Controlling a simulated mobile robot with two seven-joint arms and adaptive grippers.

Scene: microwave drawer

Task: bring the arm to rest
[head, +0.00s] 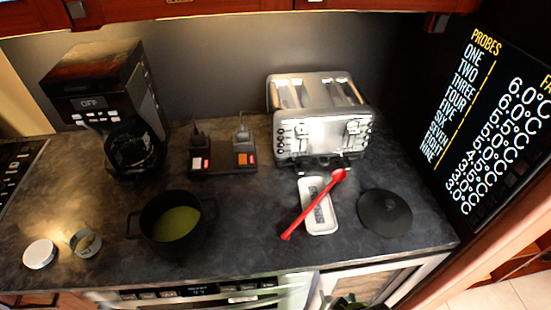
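Neither my left nor my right gripper can be made out in the head view. A small dark shape (348,302) shows at the bottom edge, right of centre, in front of the counter. It is cut off, and I cannot tell what it is. The microwave drawer front (205,291) with its small display lies under the counter's front edge at the bottom. Most of it is cut off, and I cannot tell whether it is open.
The counter (255,232) holds a dark pot (178,222), a coffee maker (115,100), a toaster (322,118), a white tray (318,208) with a red utensil (312,206) across it, and a black disc (385,212). A probe screen (490,110) stands at right. The counter's front middle is clear.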

